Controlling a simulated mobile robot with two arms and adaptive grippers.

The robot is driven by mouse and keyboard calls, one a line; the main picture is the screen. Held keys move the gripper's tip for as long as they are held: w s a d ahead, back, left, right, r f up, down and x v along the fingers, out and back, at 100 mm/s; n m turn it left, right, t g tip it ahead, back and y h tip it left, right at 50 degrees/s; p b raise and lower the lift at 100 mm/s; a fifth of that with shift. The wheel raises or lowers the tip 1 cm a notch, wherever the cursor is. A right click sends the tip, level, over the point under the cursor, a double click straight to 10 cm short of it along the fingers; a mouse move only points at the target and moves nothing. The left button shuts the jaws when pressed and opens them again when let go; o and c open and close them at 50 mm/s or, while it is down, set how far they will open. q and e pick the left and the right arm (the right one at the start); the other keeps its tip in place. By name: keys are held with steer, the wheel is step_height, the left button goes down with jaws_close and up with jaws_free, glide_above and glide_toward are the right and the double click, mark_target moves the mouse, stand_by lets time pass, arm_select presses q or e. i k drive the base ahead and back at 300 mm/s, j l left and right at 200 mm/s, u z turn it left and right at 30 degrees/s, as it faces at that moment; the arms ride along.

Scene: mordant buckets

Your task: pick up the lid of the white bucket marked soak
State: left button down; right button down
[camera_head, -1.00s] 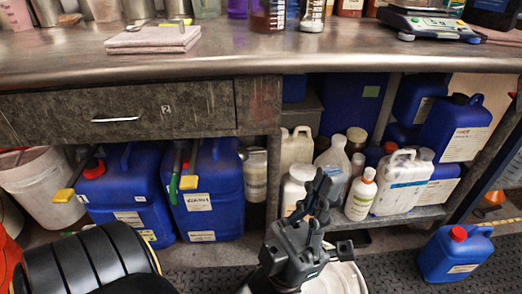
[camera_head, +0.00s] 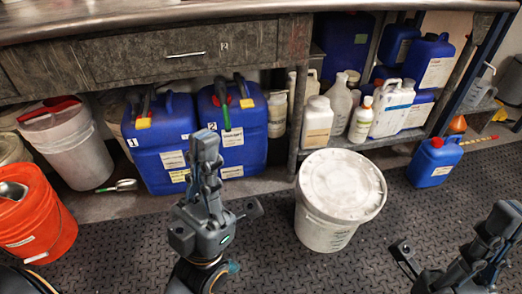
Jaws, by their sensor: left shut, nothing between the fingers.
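A white bucket (camera_head: 322,232) stands on the dark diamond-plate floor, right of centre. Its round, off-white, scuffed lid (camera_head: 342,184) is on top and lies flat. A small label on the bucket's front is too small to read. My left gripper (camera_head: 207,142) is left of this bucket, apart from the lid, shut and empty with its fingers pointing up in the picture. My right gripper (camera_head: 506,214) is at the lower right edge, apart from the bucket. Whether its fingers are open or shut is unclear.
Another white bucket (camera_head: 78,155) with a red item on top stands at left, behind an orange bucket (camera_head: 35,222). Blue jerrycans (camera_head: 160,150) and bottles line the space under the bench. A small blue can (camera_head: 432,165) stands right. Floor around the lidded bucket is clear.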

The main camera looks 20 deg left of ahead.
mark_target(341, 186)
steer(key=u, duration=2.2)
steer(key=k+l+u, duration=0.15)
steer(key=l, duration=0.3)
steer(key=l+u, duration=0.2)
steer(key=l, duration=0.2)
steer(key=k+l+u, duration=0.15)
steer(key=l, duration=0.25)
steer(key=k+l+u, duration=0.2)
steer(key=l, duration=0.2)
steer(key=k+l+u, duration=0.15)
steer(key=l, duration=0.25)
steer(key=k+l, duration=0.15)
steer(key=l, duration=0.2)
steer(key=k+l, duration=0.35)
steer(key=l, duration=0.3)
